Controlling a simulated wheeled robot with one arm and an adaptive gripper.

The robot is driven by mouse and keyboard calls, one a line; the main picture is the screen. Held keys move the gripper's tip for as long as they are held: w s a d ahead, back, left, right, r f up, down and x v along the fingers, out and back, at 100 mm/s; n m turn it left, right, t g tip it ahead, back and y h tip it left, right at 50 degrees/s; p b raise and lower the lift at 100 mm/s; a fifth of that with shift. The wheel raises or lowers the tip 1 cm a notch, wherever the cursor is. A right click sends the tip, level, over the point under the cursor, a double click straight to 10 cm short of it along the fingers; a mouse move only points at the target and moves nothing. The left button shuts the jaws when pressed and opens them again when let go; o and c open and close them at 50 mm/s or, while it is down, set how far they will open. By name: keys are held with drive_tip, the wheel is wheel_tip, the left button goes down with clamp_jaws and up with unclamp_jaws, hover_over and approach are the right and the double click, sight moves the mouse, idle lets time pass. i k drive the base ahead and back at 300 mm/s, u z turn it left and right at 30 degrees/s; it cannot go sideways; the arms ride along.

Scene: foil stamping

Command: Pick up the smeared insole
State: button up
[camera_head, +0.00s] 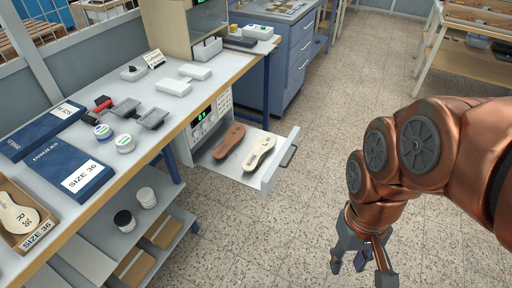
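A cream insole (259,153) with a dark mark along its middle lies in the open drawer (270,181) under the bench. A brown insole (228,141) lies beside it on the left. Another pale insole (17,217), marked R, lies in an open cardboard box at the left edge. The dark mark on the cream insole is too small to tell as a smear or a print. My gripper (362,271) hangs over the floor at the lower right, apart from the drawer. Its fingers are spread and nothing shows between them.
The bench (185,103) holds blue boxes (68,166), stamps, small jars (125,143) and white blocks (174,88). A lower shelf (183,215) carries more jars and cartons. The drawer juts out over the floor. Speckled floor (300,215) is clear between drawer and gripper.

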sight(235, 133)
drive_tip(key=i, duration=1.2)
drive_tip(key=u, duration=3)
